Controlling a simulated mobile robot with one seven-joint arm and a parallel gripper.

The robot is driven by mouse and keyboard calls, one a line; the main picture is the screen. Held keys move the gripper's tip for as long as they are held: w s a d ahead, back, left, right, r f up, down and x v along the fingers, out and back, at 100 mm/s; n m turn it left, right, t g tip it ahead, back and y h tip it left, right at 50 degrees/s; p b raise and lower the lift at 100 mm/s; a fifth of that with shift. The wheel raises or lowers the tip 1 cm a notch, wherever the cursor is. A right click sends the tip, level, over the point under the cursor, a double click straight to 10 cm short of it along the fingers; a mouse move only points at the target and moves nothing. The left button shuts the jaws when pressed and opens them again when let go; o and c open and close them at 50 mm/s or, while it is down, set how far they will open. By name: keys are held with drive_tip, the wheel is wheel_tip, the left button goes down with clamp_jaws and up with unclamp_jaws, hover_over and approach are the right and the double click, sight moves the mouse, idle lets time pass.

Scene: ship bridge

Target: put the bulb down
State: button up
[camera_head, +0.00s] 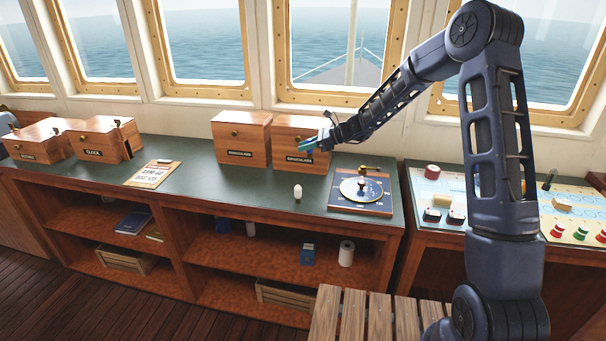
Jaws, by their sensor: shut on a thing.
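My gripper (312,145) is at the end of my arm, pointing left in front of the right-hand binoculars box. It is small here and shut. Teal shows at its tip; I cannot tell how much of that is finger and how much is the bulb in the jaws. The bulb's shape cannot be made out. A small pale, rounded, bulb-like thing (297,191) stands upright on the dark green counter top (232,190), below my gripper in the picture and apart from it.
Two wooden binoculars boxes (242,138) stand at the back. A chart instrument with a round dial (361,190) lies right of the pale thing. A clipboard (153,174) and clock box (101,139) are left. The counter between clipboard and pale thing is clear.

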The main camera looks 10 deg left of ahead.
wheel_tip(320, 180, down, 12)
drive_tip(key=shift+f, duration=0.2)
idle(0.4)
drive_tip(key=o, duration=1)
drive_tip(key=shift+f, duration=0.1)
drive_tip(key=shift+c, duration=0.2)
drive_tip(key=v, duration=1.2)
drive_tip(key=shift+d, duration=0.1)
